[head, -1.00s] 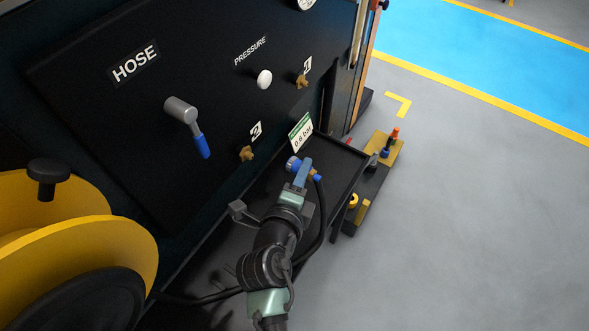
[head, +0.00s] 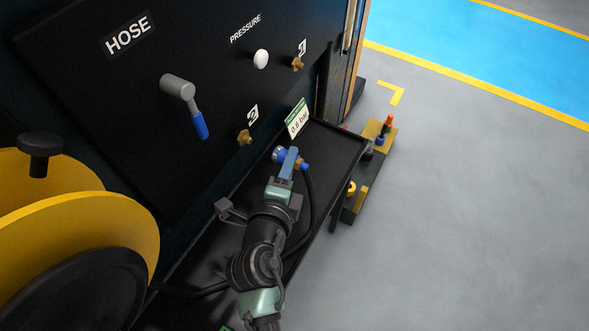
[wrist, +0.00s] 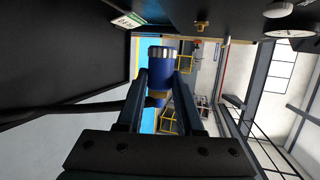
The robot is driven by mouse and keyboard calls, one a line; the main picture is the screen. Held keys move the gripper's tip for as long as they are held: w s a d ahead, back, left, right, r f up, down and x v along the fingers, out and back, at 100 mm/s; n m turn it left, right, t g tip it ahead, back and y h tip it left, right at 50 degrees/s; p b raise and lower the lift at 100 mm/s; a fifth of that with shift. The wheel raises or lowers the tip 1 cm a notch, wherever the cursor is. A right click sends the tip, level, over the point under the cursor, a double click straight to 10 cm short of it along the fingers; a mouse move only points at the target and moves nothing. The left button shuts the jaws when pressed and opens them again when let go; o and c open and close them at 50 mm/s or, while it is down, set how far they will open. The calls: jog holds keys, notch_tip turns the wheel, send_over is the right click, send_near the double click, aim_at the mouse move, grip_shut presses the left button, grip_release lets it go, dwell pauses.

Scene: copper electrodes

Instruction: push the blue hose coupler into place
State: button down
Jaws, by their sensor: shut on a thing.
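The blue hose coupler (head: 278,154) has a silvery ring at its front end and a brass part behind. My gripper (head: 289,162) is shut on it, above the black tray. In the wrist view the coupler (wrist: 160,72) sits between the two fingers (wrist: 160,84), its ring end pointing away from the wrist. The brass fitting marked 2 (head: 245,138) is on the black panel, left of and slightly above the coupler, with a gap between. A second brass fitting (head: 297,64) sits higher up, its label hard to read. The black hose (head: 311,200) hangs from the coupler.
A blue-handled lever (head: 199,125) and a white knob (head: 261,59) stick out of the panel. A small pressure sign (head: 297,118) stands close above the coupler. The tray (head: 348,143) has a raised rim. A yellow reel (head: 125,215) is at left. Floor at right is open.

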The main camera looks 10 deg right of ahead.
jog(key=shift+w+a+b, duration=0.7)
jog(key=shift+a+b, duration=0.1)
jog(key=shift+a, duration=0.2)
jog(key=shift+w+a+b, duration=0.65)
jog(key=shift+a+b, duration=0.1)
jog(key=shift+a, duration=0.2)
jog(key=shift+b, duration=0.7)
jog(key=shift+w+a+b, duration=0.8)
jog(key=shift+a+b, duration=0.3)
jog(key=shift+b, duration=0.1)
jog(key=shift+c, duration=2.4)
grip_release()
jog(key=shift+o, duration=0.2)
jog(key=o, duration=0.4)
jog(key=shift+o, duration=0.2)
jog(key=shift+s, duration=0.1)
